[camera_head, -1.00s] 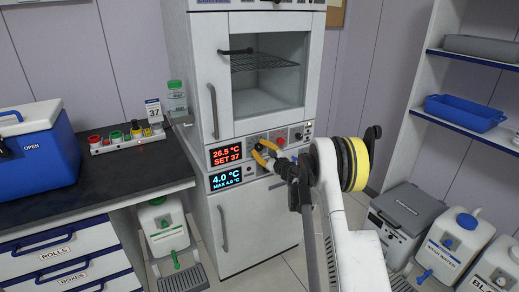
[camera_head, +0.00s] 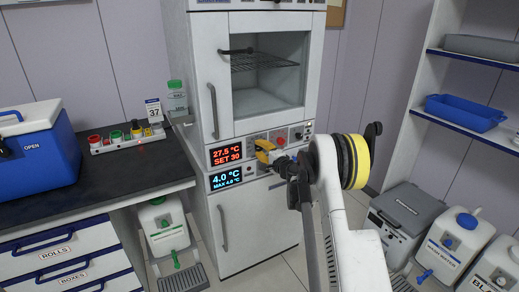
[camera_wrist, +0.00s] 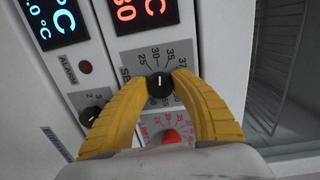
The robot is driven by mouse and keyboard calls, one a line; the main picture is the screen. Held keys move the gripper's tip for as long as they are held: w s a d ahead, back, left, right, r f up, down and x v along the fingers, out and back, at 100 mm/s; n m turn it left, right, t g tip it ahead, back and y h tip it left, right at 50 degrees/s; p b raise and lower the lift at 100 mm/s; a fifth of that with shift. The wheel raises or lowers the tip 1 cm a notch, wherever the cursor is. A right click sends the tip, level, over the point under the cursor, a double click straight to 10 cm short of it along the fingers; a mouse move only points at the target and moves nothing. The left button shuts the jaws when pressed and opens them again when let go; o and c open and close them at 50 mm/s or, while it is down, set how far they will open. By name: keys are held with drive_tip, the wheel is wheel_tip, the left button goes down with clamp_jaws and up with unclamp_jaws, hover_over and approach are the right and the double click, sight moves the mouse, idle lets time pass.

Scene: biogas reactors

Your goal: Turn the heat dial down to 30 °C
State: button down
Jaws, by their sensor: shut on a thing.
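The heat dial (camera_wrist: 160,88) is a round black knob with a white pointer line, on a scale marked 25, 30, 35 and 37 in the wrist view. Its pointer lies toward the 30 mark. My gripper (camera_wrist: 160,92) has its yellow fingers shut on the dial from both sides. In the head view my gripper (camera_head: 265,151) is at the incubator's (camera_head: 252,135) control panel and hides the dial. The red display (camera_head: 226,154) reads 27.5 °C and SET 30. It also shows, cut off, in the wrist view (camera_wrist: 140,12).
A red limit dial (camera_wrist: 171,136) sits just beside the heat dial, and a second black knob (camera_wrist: 91,115) is on the panel at left. The blue display (camera_head: 227,178) reads 4.0 °C. A bench (camera_head: 90,185) with a blue cooler (camera_head: 38,155) stands at left.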

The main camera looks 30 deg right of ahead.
drive_tip(key=shift+n, duration=0.9)
drive_tip(key=c, duration=1)
unclamp_jaws()
drive_tip(key=shift+c, duration=0.2)
drive_tip(key=s, duration=1.2)
drive_tip(key=shift+d+r, duration=0.35)
